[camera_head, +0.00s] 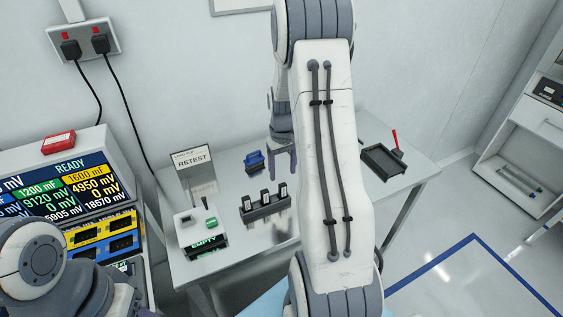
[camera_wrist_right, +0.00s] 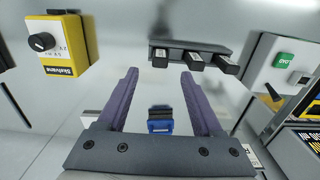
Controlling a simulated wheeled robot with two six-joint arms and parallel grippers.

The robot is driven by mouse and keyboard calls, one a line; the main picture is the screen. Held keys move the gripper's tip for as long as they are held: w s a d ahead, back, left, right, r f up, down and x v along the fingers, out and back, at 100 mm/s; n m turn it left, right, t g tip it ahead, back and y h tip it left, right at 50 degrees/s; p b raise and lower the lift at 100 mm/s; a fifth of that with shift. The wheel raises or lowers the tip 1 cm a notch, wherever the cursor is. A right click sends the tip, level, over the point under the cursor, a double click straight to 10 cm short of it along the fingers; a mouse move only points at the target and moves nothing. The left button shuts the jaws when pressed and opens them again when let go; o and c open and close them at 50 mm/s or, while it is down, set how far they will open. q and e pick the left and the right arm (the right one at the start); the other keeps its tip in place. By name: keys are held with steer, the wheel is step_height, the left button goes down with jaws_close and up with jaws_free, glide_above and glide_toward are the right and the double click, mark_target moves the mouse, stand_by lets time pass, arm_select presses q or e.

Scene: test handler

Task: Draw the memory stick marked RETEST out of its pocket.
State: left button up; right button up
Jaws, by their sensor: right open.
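A dark rack (camera_head: 266,212) on the table holds three upright black sticks (camera_head: 265,197) with pale labels too small to read. The rack (camera_wrist_right: 190,45) and its sticks (camera_wrist_right: 194,61) also show in the wrist view, beyond my fingertips. A standing card (camera_head: 194,162) reads RETEST, behind and left of the rack. My right gripper (camera_head: 283,172) hangs over the table behind the rack, fingers apart and empty. In the wrist view the open gripper (camera_wrist_right: 160,73) has a blue item (camera_wrist_right: 160,122) showing between its fingers, apart from them. My left gripper is out of view.
A white device (camera_head: 197,228) with a green EMPTY label stands left of the rack. A dark tray (camera_head: 383,162) with a red-handled tool lies at the right. A tester screen (camera_head: 60,190) is at the left. The wrist view shows a yellow box (camera_wrist_right: 68,47).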

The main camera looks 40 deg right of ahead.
mark_target(282, 184)
step_height(282, 184, down, 8)
steer(key=shift+r+p, duration=0.1)
steer(key=shift+p, duration=0.5)
jaws_close()
